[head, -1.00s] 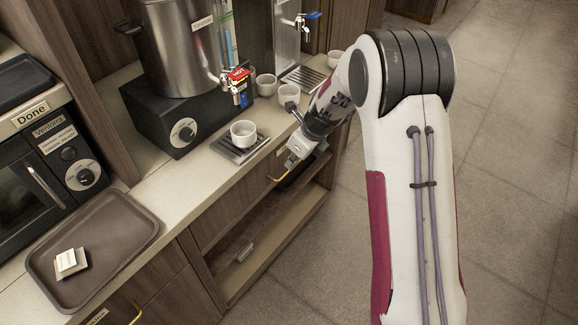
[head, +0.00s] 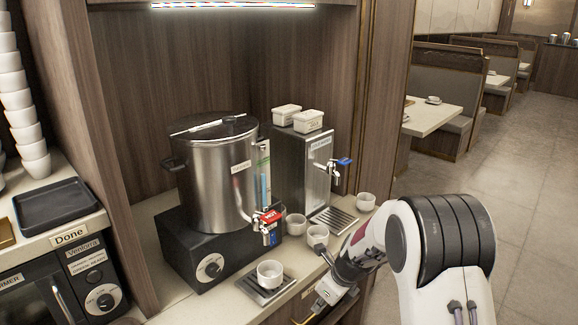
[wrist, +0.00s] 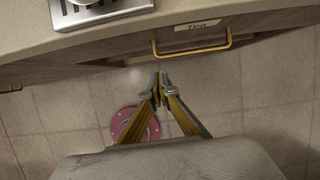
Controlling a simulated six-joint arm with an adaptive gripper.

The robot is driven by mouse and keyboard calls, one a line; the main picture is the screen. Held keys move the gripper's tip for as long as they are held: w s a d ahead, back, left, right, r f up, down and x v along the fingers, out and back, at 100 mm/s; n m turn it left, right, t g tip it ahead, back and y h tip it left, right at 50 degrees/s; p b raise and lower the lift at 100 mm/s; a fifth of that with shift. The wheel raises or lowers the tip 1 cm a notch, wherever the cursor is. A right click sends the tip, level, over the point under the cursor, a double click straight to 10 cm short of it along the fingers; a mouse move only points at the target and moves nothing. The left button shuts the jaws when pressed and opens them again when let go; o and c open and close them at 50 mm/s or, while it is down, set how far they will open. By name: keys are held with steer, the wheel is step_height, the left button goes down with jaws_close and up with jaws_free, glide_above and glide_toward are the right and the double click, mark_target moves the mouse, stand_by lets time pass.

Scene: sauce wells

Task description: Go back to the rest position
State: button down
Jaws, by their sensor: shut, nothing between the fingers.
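My gripper (wrist: 160,90) is shut and empty in the wrist view, its fingertips together over the floor in front of the counter. A drawer with a gold handle labelled "Tea" (wrist: 195,50) is just beyond the fingertips in the picture; I see no contact. In the head view my gripper (head: 318,306) is low at the counter's front edge, small and partly cut by the frame's bottom. My arm comes in from the lower right.
A white cup (head: 270,275) stands on a drip tray below the steel urn (head: 213,178). Several more cups stand near the cold dispenser (head: 301,168). A stack of bowls (head: 22,120) is at the left.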

steer(key=s+n+g, duration=0.2)
steer(key=s+n, duration=0.7)
steer(key=n, duration=0.2)
steer(key=s+d+r+n+t+h, duration=0.1)
steer(key=s+d+r+n+t, duration=0.1)
steer(key=s+d+r+n, duration=0.2)
steer(key=s+d+r+n+t+h, duration=0.2)
steer(key=s+r+n, duration=0.9)
steer(key=s+r, duration=0.9)
steer(key=shift+s+d+r+n+t, duration=0.35)
steer(key=shift+s+d, duration=0.5)
steer(key=shift+s, duration=0.9)
